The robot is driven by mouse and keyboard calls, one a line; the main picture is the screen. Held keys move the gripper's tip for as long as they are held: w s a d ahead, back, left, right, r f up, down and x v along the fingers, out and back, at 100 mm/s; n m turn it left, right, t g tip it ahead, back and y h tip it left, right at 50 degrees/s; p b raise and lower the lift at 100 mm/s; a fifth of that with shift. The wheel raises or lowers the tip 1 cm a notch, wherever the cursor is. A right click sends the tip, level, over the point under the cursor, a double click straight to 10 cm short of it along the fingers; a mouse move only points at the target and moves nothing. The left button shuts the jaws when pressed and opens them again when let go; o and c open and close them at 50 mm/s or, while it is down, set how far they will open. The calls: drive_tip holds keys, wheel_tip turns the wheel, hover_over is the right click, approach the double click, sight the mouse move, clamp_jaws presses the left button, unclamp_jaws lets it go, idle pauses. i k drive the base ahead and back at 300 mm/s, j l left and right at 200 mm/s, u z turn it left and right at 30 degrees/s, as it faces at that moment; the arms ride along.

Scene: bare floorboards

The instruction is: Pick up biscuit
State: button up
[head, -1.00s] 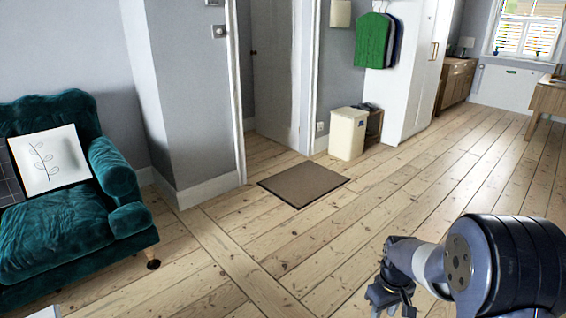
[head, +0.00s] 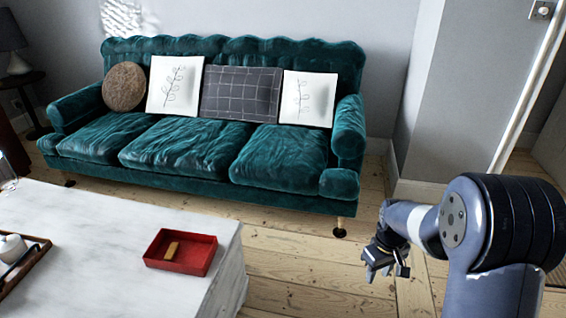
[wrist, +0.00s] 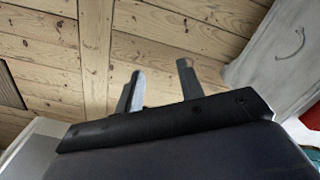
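A small tan biscuit (head: 172,248) lies in a shallow red tray (head: 205,262) on the white table in the head view. My gripper (head: 384,272) hangs over the floor to the right of the table, well apart from the tray. In the wrist view my gripper (wrist: 160,88) has its two fingers spread with a gap between them, and nothing is held. The biscuit does not show in the wrist view.
The white marble-like table (head: 95,235) fills the lower left. A brown tray (head: 22,262) with a white teapot (head: 12,247) sits at its left. A green sofa (head: 190,150) stands behind. Bare floorboards (head: 285,262) lie between the table and my arm.

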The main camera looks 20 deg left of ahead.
sight(171, 252)
drive_tip(key=i+j+u, duration=0.15)
drive_tip(key=u, duration=0.3)
drive_tip(key=i+u, duration=0.3)
drive_tip(key=u, duration=0.15)
drive_tip(key=i+u, duration=0.25)
drive_tip(key=u, duration=0.2)
drive_tip(key=i+l+u, duration=0.1)
drive_tip(key=u, duration=0.35)
drive_tip(key=i+u, duration=0.35)
drive_tip(key=i, duration=0.2)
